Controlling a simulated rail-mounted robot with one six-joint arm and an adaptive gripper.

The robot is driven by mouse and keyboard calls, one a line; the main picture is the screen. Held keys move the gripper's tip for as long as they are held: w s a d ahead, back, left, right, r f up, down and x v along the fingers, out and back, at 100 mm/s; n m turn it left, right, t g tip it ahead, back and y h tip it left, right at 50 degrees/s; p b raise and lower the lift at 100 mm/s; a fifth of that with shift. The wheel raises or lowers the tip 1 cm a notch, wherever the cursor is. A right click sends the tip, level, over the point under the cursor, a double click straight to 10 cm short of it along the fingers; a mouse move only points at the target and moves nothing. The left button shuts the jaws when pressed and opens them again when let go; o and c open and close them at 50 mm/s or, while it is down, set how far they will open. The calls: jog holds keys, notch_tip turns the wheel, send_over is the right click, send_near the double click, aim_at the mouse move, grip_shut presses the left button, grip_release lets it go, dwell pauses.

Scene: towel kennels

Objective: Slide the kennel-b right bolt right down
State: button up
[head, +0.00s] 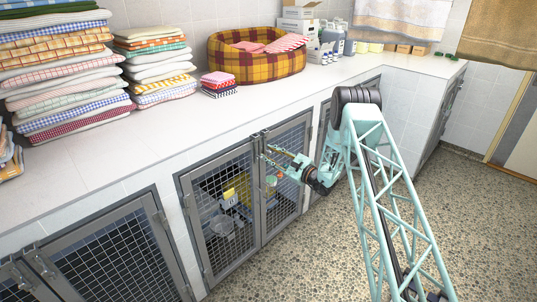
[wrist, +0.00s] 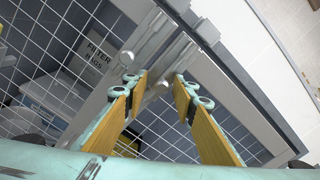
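The middle kennel's two mesh doors (head: 245,195) stand shut side by side, with bolts at the top where they meet (head: 262,138). In the wrist view, two metal bolts sit close together there: one on the left (wrist: 147,40) and one on the right (wrist: 173,57). My gripper (wrist: 160,90) is open, its two yellow-padded fingers apart, with the lower end of the bolt hardware between the fingertips. I cannot tell whether either finger touches it. In the head view my gripper (head: 270,156) is in front of the doors' upper part and hides some of the right door.
The white countertop (head: 130,150) overhangs the kennels, with towel stacks (head: 160,65) and a plaid pet bed (head: 258,58) on it. Another mesh kennel (head: 115,255) is at the left. Behind the mesh is a box marked filter bags (wrist: 97,52). Pebbled floor (head: 300,270) is clear in front.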

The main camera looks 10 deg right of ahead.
jog(key=v, duration=1.1)
jog(key=shift+s+r, duration=0.15)
